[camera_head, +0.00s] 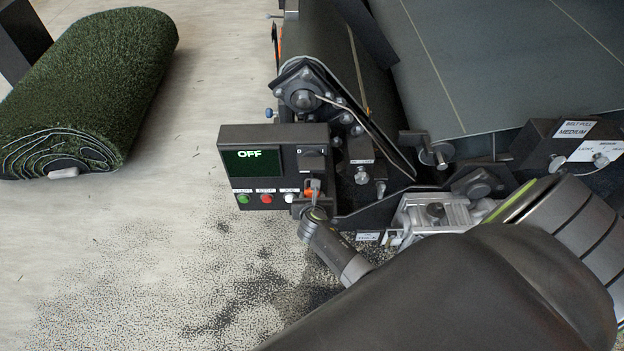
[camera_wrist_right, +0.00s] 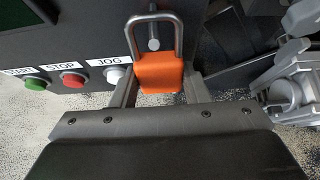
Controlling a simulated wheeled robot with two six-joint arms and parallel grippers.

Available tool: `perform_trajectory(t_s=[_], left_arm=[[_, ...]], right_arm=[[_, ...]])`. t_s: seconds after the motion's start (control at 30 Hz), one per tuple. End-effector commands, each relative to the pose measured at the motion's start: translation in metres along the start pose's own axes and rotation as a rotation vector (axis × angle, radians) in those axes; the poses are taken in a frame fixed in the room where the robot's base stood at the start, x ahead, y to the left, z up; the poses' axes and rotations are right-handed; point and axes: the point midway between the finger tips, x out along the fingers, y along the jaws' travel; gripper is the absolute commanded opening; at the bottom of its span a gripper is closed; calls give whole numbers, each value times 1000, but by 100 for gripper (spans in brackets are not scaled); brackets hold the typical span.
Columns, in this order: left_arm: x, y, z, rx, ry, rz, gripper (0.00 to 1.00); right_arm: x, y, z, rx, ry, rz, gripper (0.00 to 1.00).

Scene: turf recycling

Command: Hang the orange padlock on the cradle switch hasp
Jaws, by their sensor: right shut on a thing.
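The orange padlock (camera_head: 309,193) is at the lower right of the dark switch box (camera_head: 232,135), just below the switch (camera_head: 312,161). In the right wrist view the padlock (camera_wrist_right: 160,72) is upright with its grey shackle on top. A grey pin or post of the hasp (camera_wrist_right: 153,42) shows inside the shackle loop. I cannot tell whether the shackle passes through the hasp or only stands in front of it. My right gripper (camera_wrist_right: 161,88) is shut on the padlock body, one finger on each side. My left gripper is not in view.
The box has a display reading OFF and green (camera_head: 243,198), red (camera_head: 266,198) and white (camera_head: 289,197) buttons, close left of the gripper. Machine brackets and the dark belt (camera_head: 500,60) lie to the right. A turf roll (camera_head: 95,80) lies at left, with clear floor between.

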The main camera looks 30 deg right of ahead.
Motion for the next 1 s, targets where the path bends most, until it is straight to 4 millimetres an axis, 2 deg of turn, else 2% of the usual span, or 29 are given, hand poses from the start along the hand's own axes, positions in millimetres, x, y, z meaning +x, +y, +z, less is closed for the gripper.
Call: perform_trajectory(t_s=[0.87, 0.9, 1.0], left_arm=[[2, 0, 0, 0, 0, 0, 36], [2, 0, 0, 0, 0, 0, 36], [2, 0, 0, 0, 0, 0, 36]], right_arm=[[4, 0, -3, 0, -1, 0, 17], [4, 0, -2, 0, -1, 0, 45], [4, 0, -2, 0, -1, 0, 58]])
